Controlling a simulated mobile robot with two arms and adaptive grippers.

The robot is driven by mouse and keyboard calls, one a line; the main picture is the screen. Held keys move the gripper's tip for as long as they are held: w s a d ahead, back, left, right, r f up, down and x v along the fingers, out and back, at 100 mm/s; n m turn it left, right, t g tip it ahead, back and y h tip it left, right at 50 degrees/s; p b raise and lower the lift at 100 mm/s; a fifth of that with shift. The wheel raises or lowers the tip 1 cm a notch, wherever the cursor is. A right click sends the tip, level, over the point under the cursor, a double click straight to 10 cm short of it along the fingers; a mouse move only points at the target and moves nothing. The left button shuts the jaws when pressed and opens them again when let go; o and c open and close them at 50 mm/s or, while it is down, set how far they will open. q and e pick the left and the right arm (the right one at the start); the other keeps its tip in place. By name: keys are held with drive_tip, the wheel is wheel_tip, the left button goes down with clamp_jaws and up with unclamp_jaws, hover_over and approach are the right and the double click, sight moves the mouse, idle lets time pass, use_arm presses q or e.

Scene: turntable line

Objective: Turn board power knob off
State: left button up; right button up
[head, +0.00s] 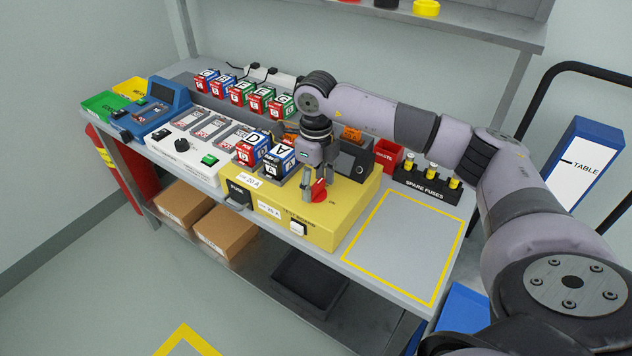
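The red power knob (319,191) sits on top of the yellow test board (325,228) near its right side. My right gripper (318,192) points down over the board with its fingers apart, one on each side of the knob. The fingers look clear of the knob's sides, but I cannot tell for sure whether either touches it. The small markings by the knob are too small to read well. My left gripper is not in view.
Coloured lettered blocks (253,150) stand just left of my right gripper. A black spare fuses rack (426,183) and a red waste bin (388,155) are behind right. The yellow-outlined area (402,245) right of the board is clear.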

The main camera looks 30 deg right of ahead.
sight(316, 185)
drive_tip(key=o, duration=0.3)
wheel_tip(316, 185, up, 12)
drive_tip(key=shift+f, duration=0.1)
idle(0.6)
idle(0.3)
